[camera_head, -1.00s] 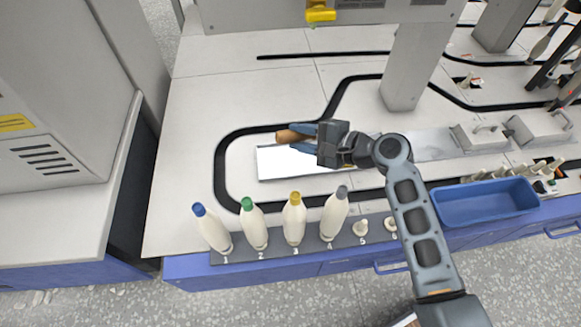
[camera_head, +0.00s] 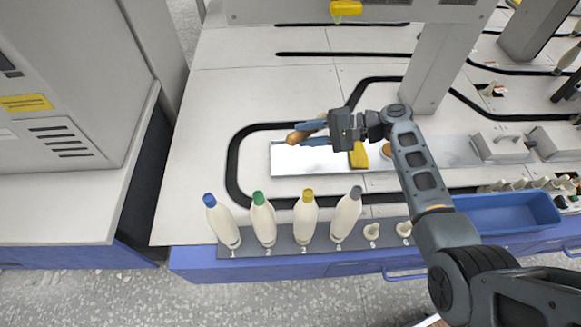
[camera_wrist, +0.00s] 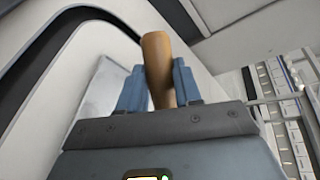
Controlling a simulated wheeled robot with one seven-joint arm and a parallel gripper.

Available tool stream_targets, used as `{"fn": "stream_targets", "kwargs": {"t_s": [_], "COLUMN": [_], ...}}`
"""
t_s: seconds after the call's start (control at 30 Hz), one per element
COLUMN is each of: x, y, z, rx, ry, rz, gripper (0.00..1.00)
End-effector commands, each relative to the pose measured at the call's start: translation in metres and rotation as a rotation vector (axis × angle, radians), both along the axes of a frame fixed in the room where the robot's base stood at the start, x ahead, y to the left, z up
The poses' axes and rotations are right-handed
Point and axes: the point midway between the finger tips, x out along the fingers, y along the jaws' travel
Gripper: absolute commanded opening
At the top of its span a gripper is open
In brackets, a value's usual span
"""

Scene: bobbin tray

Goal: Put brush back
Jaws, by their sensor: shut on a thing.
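The brush shows as a brown wooden handle (camera_head: 293,138) that sticks out to the left past my blue fingertips. It also shows in the wrist view (camera_wrist: 157,65), upright between the fingers. My gripper (camera_head: 310,131) is shut on this handle and holds it above a pale flat plate (camera_head: 283,163) on the bench. The rest of the brush is hidden by my gripper. A yellow piece (camera_head: 358,156) shows just below my gripper; I cannot tell whether it belongs to the brush.
Bobbins with blue (camera_head: 219,222), green (camera_head: 262,222), yellow (camera_head: 305,216) and grey (camera_head: 346,215) tops stand on a dark numbered strip at the front edge. Empty pegs (camera_head: 371,232) follow on the right. A blue tray (camera_head: 505,226) lies further right. A pillar (camera_head: 432,75) stands behind.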

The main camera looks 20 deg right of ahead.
Motion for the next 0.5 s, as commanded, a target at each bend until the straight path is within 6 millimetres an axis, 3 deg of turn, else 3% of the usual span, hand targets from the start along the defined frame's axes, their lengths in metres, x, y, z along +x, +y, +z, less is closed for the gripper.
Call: {"fn": "stream_targets", "kwargs": {"t_s": [0.3, 0.5], "x": [-0.022, -0.027], "y": [0.058, 0.071], "z": [-0.039, -0.047], "rx": [0.0, 0.0], "ry": [-0.001, -0.001], "rz": [0.0, -0.002], "gripper": [0.03, 0.03]}}
